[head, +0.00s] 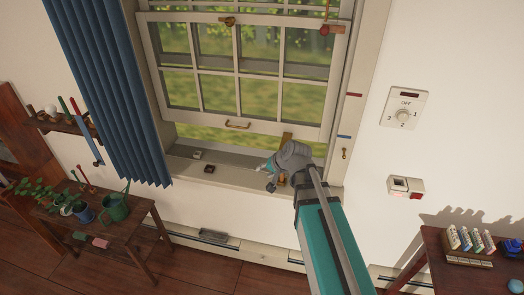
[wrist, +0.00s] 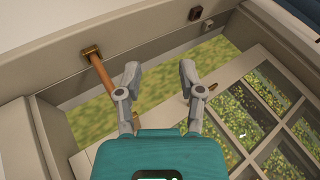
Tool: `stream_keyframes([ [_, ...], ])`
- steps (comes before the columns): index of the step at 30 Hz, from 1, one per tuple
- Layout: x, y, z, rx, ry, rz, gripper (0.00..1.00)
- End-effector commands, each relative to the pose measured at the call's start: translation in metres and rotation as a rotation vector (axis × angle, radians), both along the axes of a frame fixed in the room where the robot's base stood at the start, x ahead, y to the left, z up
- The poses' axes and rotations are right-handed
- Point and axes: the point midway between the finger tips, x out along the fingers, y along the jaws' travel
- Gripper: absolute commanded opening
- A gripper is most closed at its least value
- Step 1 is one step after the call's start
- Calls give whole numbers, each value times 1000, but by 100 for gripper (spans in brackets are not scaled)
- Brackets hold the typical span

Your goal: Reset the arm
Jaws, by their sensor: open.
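My arm reaches to the window, and my gripper (head: 273,178) is over the right part of the sill (head: 236,186). In the wrist view my gripper (wrist: 160,72) has its two fingers spread, with nothing between them. A wooden rod with a brass-coloured end (wrist: 98,66) is just left of the fingers, apart from them. Part of it shows in the head view (head: 286,137), behind my wrist. The raised window sash (head: 240,80) has a gap under it and a handle (head: 237,125) on its lower rail. My wrist hides where the rod meets the sill in the head view.
A dark red block (head: 209,169) and a small pale piece (head: 197,155) are on the sill, left of my gripper. A blue curtain (head: 110,90) hangs left. A plant table (head: 110,222) stands lower left, another table (head: 440,255) lower right. A dial (head: 403,115) is on the wall.

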Motion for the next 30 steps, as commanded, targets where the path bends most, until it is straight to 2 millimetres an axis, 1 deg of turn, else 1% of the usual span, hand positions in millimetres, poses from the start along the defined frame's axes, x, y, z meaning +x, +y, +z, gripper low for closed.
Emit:
stream_keyframes([
  [5,-2,-1,-1,-7,4,4,50],
  [8,-9,-5,-5,-37,20,20,50],
  [11,-25,-15,-13,-100,57,54,50],
  [14,-47,-30,-23,-192,115,102,50],
  [18,-84,-57,-36,-338,221,174,50],
  [22,-114,-81,-42,-450,318,224,50],
  [24,-125,-91,-43,-492,358,243,50],
  [26,-132,-96,-43,-517,382,252,50],
  [30,-137,-101,-43,-538,405,261,50],
])
